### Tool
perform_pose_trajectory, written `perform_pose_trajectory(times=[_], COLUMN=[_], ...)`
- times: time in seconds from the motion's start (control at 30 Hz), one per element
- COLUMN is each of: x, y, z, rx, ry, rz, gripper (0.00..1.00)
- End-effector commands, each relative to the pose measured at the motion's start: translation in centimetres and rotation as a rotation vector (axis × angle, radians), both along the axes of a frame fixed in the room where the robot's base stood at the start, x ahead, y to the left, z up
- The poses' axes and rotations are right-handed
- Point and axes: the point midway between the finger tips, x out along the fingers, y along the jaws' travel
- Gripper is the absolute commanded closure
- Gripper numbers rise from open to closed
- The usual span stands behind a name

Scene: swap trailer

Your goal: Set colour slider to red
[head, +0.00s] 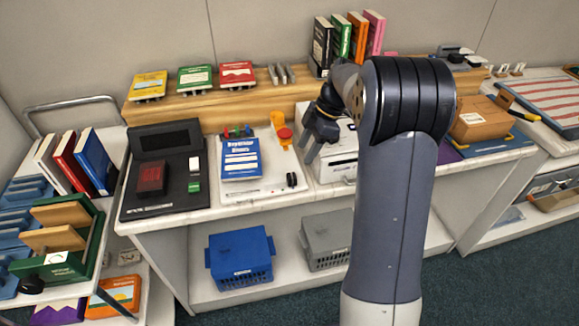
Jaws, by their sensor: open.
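The colour slider cannot be told for certain. A small strip with green, red and blue pieces (238,131) shows at the top of a white panel (262,186) on the counter, and it may be the slider. Its setting is too small to read. A blue booklet (241,158) lies on the panel just below the strip. An orange piece with a red knob (285,133) stands at the panel's right. My gripper (314,148) is open, to the right of the panel and in front of a white box-like device. My arm partly hides that device.
A black device with a dark red block (151,179) sits left of the panel. A wooden shelf (205,112) behind carries yellow, green and red books. A cardboard box (480,120) stands at right. Blue (240,258) and grey (328,240) baskets sit below the counter.

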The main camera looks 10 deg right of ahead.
Motion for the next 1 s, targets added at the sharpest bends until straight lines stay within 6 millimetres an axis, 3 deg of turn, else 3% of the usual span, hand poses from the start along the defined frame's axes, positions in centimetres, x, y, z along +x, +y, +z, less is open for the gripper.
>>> perform_pose_trajectory(times=[0.5, 0.93, 1.0], x=[-0.1, -0.1, -0.1], y=[3.4, 3.8, 3.8], z=[-8.0, -9.1, -9.1], rx=[-0.001, -0.002, -0.002], ry=[0.004, 0.001, 0.001], rz=[-0.001, -0.002, -0.002], gripper=[0.53, 0.53, 0.58])
